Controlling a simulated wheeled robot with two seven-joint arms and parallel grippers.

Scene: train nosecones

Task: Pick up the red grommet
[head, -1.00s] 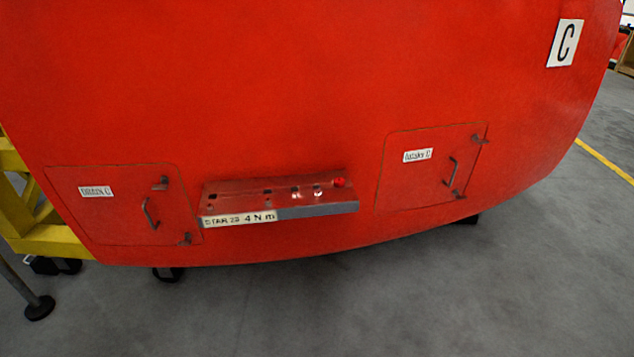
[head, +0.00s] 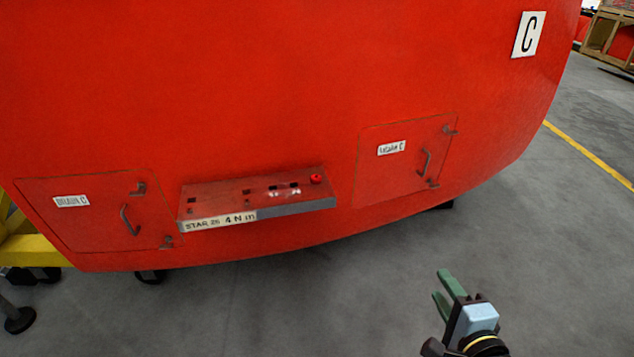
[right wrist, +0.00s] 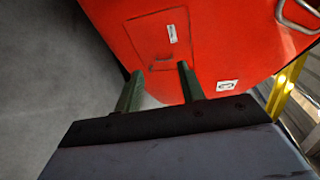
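The red grommet (head: 316,179) is a small red knob at the right end of a narrow ledge (head: 215,195) on the red nosecone (head: 290,80). The ledge has several dark square holes and a label reading about "STAR 4 N m". My right gripper (head: 445,285) is at the lower right of the head view, well away from the grommet and below the right hatch. Its two green fingers are apart with nothing between them. In the right wrist view the fingers (right wrist: 158,85) are also spread and empty. The grommet is not seen there. My left gripper is not in view.
Hatches with handles flank the ledge: a left one (head: 95,212) and a right one (head: 405,160). A yellow frame (head: 35,250) stands at the lower left. Open grey floor (head: 300,300) lies below the nosecone. A wooden crate (head: 608,35) is at the upper right.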

